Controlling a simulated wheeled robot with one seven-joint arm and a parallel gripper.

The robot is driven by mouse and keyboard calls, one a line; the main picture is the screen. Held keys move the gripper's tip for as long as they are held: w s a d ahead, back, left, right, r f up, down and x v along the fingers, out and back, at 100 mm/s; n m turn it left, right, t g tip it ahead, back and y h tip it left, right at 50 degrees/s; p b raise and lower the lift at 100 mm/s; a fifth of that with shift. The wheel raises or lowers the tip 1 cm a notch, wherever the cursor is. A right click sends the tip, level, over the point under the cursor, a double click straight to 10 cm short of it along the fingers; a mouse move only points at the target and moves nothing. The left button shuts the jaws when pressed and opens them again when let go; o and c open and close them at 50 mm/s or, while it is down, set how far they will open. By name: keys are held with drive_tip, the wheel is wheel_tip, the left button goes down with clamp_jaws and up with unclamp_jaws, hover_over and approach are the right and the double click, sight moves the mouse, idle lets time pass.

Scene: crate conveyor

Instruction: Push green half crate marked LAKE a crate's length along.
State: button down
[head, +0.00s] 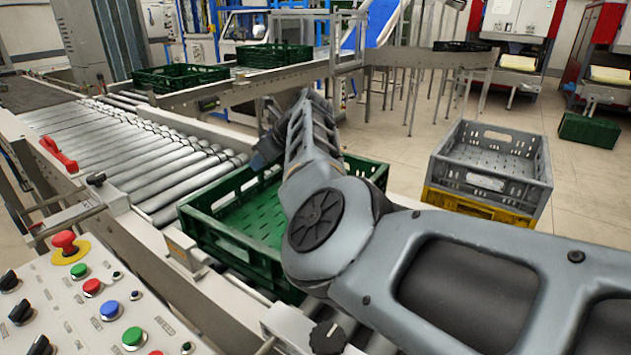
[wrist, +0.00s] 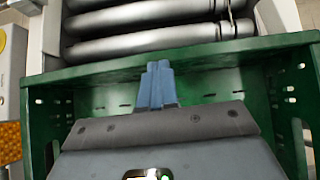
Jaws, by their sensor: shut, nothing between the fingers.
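A green crate (head: 222,243) stands on the roller conveyor in the middle of the head view, partly covered by my arm. No LAKE marking can be read on it. In the wrist view its green wall (wrist: 100,74) runs across the picture, with rollers beyond. My gripper (wrist: 157,68) is shut and empty, its blue fingers side by side in front of that wall. Whether they touch it I cannot tell. In the head view my gripper (head: 259,160) shows small and dark at the crate's far end.
Bare rollers (head: 140,150) stretch beyond the crate. A red handle (head: 58,155) sits on the conveyor's left side. A control panel (head: 85,300) is at front left. A grey crate (head: 492,165) on a yellow one (head: 470,203) stands right. Other green crates (head: 180,77) are behind.

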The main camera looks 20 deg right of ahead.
drive_tip(key=shift+w+a+f+b, duration=0.15)
drive_tip(key=shift+w+a+b, duration=0.55)
drive_tip(key=shift+b, duration=0.5)
drive_tip(key=shift+w+a+f+b, duration=0.15)
drive_tip(key=shift+w+a+b, duration=0.4)
drive_tip(key=shift+w+b, duration=0.45)
drive_tip(key=b, duration=0.1)
drive_tip(key=a+b, duration=0.1)
drive_tip(key=b, duration=0.1)
drive_tip(key=shift+w+r, duration=0.25)
drive_tip(key=shift+w, duration=0.15)
